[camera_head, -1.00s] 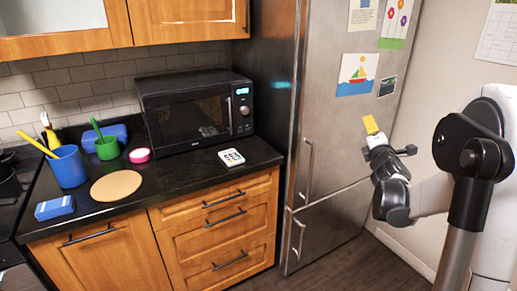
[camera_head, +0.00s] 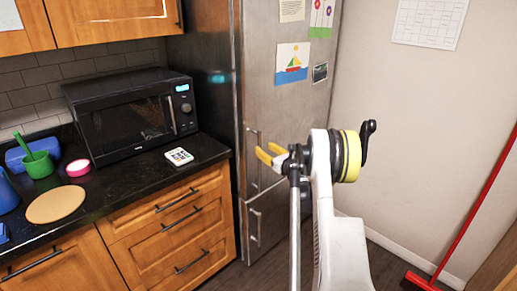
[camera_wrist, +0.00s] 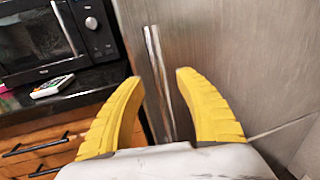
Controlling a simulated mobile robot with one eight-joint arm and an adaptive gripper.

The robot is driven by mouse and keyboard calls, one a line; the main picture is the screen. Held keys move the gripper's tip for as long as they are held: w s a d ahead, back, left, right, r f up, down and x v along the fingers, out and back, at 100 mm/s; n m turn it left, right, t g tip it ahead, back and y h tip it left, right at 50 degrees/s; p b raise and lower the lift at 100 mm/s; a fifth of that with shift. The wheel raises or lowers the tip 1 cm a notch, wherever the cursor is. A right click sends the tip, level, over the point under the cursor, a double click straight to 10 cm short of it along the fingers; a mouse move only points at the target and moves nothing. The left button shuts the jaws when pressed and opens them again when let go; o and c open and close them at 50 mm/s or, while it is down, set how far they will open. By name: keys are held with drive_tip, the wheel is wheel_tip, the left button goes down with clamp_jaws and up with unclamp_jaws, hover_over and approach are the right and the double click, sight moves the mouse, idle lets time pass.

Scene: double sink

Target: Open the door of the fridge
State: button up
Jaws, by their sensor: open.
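The steel fridge (camera_head: 262,100) stands right of the counter, and its upper and lower doors look shut. The upper door's vertical bar handle (camera_head: 252,150) is at the door's left side, partly hidden by my gripper in the head view. My gripper (camera_head: 264,153) has yellow fingers, open and empty, pointing at the handle. In the wrist view the upper handle (camera_wrist: 158,75) lies beyond and between the two spread fingers (camera_wrist: 158,84), and I see no contact. The lower door's handle (camera_head: 255,226) is below.
The counter (camera_head: 130,185) on the left holds a microwave (camera_head: 135,115), a white keypad-like item (camera_head: 179,156), a round mat (camera_head: 56,204) and a green cup (camera_head: 38,164). Wooden drawers (camera_head: 165,225) sit beneath. A red broom (camera_head: 470,220) leans at the right wall.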

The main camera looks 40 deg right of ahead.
sight(261, 146)
drive_tip(key=shift+w+d+b, duration=0.2)
drive_tip(key=shift+w+b, duration=0.2)
drive_tip(key=shift+w, duration=1.55)
clamp_jaws()
drive_tip(key=shift+s, duration=0.1)
